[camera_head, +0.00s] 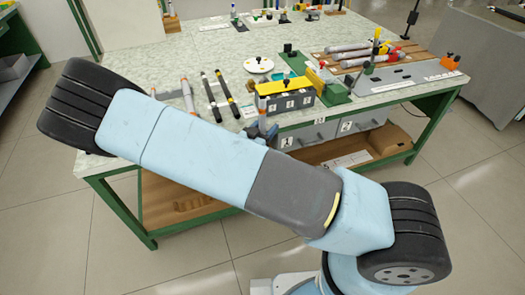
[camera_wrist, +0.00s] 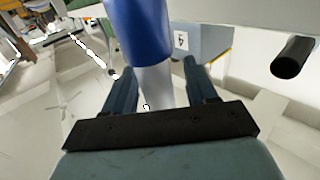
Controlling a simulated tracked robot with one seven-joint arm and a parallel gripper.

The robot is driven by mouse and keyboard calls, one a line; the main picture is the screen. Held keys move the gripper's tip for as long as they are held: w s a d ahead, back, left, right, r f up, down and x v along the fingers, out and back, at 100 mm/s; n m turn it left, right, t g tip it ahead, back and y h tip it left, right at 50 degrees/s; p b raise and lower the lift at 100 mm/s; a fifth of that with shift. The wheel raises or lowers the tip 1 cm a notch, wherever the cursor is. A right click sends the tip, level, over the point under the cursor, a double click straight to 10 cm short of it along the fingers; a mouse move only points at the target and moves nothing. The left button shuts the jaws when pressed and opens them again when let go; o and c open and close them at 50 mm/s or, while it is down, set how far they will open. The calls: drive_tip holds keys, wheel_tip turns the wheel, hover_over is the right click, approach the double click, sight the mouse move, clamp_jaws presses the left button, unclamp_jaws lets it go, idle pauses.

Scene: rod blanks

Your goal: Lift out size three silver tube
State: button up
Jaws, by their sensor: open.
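In the wrist view my gripper (camera_wrist: 160,80) is open, with one dark finger on each side of a cylinder. The cylinder has a blue upper part (camera_wrist: 138,30) and a pale silver-grey lower part (camera_wrist: 153,85) between the fingers. I cannot tell whether the fingers touch it. In the head view, silver tubes (camera_head: 350,50) with red and yellow ends lie on a wooden rack at the back right. Slim silver tubes (camera_head: 187,96) with orange tips lie at the table's left. I cannot read any size on the tubes. My arm crosses the front of the head view.
A yellow-topped grey box (camera_head: 286,97) with labels stands near the table's front edge, beside a green tray (camera_head: 333,93). Black rods (camera_head: 214,98) lie left of it. In the wrist view, a block marked 4 (camera_wrist: 205,42) and a dark round end (camera_wrist: 292,57) are close by.

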drive_tip(key=shift+c, duration=0.2)
drive_tip(key=c, duration=0.8)
drive_tip(key=shift+o, duration=0.2)
wheel_tip(320, 180, up, 28)
idle(0.5)
drive_tip(key=shift+a, duration=0.1)
